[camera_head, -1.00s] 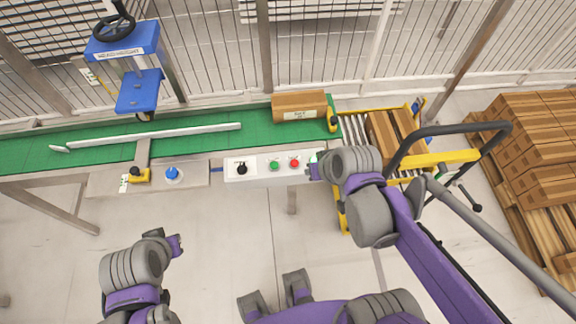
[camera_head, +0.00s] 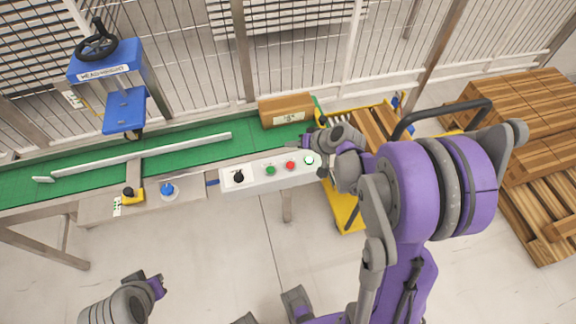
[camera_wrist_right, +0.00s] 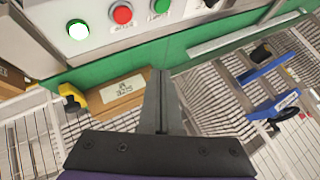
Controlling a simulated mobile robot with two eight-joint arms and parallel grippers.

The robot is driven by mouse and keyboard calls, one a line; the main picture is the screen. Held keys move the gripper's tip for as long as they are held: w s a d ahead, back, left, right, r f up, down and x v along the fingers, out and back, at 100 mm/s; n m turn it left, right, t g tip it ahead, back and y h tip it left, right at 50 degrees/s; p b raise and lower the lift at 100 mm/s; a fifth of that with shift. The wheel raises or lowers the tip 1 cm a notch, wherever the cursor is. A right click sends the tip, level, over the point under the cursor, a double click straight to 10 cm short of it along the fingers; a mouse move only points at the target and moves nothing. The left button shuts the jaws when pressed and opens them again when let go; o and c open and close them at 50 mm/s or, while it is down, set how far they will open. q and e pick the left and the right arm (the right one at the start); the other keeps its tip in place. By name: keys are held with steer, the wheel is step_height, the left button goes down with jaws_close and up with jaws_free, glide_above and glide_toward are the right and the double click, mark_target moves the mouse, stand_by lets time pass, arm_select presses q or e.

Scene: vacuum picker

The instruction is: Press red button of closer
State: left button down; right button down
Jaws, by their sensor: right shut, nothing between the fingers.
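The white control panel (camera_head: 253,180) is on the front edge of the green conveyor. Its red button (camera_head: 290,165) sits between a green button (camera_head: 270,170) and a lit whitish-green button (camera_head: 309,160). The red button also shows at the top of the right wrist view (camera_wrist_right: 122,14), with the lit button (camera_wrist_right: 78,30) beside it. My right gripper (camera_head: 300,146) is above the panel's right end and conveyor edge, apart from the red button. In the wrist view its fingers (camera_wrist_right: 162,100) are together and empty. My left gripper (camera_head: 156,285) is low at the lower left, away from the panel; its fingers are unclear.
A cardboard box (camera_head: 287,112) stands on the conveyor (camera_head: 190,138) just behind the panel. A black knob (camera_head: 238,177) is on the panel's left. A blue button (camera_head: 168,189) and a yellow-based switch (camera_head: 131,195) are farther left. Boxes on pallets (camera_head: 520,130) stand right.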

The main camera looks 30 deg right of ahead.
mark_target(292, 167)
step_height(292, 167, down, 8)
steer(key=b, duration=0.6)
steer(key=shift+f, duration=0.2)
steer(key=shift+f+b, duration=0.2)
steer(key=shift+b, duration=0.2)
steer(key=shift+f, duration=0.1)
stand_by(1.5)
steer(key=shift+f+b, duration=0.35)
steer(key=shift+f+b, duration=0.3)
steer(key=shift+f, duration=0.05)
stand_by(0.5)
steer(key=shift+r, duration=0.1)
steer(key=shift+r+p, duration=0.55)
steer(key=shift+r, duration=0.15)
